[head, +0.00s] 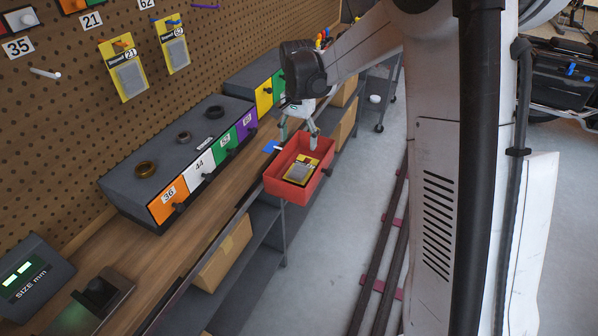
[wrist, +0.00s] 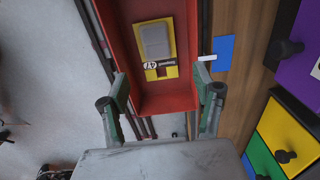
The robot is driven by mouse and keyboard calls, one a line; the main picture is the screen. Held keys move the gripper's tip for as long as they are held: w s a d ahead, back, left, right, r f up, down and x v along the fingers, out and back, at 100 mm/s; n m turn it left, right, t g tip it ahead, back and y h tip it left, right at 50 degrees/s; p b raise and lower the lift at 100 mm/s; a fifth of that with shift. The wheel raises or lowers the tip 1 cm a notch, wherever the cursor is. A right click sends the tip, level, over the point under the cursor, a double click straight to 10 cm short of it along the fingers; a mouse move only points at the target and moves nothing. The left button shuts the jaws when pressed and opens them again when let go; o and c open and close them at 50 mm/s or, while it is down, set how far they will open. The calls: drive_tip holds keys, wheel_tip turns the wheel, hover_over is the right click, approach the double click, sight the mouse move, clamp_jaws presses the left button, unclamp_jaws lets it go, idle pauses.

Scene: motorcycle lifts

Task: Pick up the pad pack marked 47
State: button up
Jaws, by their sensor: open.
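The pad pack marked 47 (wrist: 157,45) is a yellow card with a grey pad, lying flat in a red tray (wrist: 122,30). In the head view the pack (head: 300,170) lies in the red tray (head: 291,189) at the bench edge. My gripper (wrist: 163,95) is open and empty, its fingers on either side of the tray's near end in the wrist view. In the head view my gripper (head: 298,134) is above the far end of the tray. The pack is apart from the fingers.
Yellow packs marked 21 (head: 126,72) and 62 (head: 175,49) hang on the pegboard. A grey drawer unit (head: 170,165) with coloured, numbered fronts stands left of the tray. A blue card (head: 271,146) lies beside the tray. Floor at the right is clear around the rails.

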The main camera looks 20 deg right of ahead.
hover_over(299, 170)
drive_tip(key=f, duration=0.4)
drive_tip(key=w+f, duration=0.1)
drive_tip(key=f, duration=0.1)
drive_tip(key=shift+f, duration=0.15)
drive_tip(key=shift+s+f, duration=0.15)
drive_tip(key=shift+f, duration=0.75)
drive_tip(key=shift+s+f, duration=0.2)
drive_tip(key=shift+f, duration=0.7)
drive_tip(key=shift+s+f, duration=0.15)
drive_tip(key=shift+f, duration=0.75)
drive_tip(key=shift+c, duration=0.5)
drive_tip(key=c, duration=0.8)
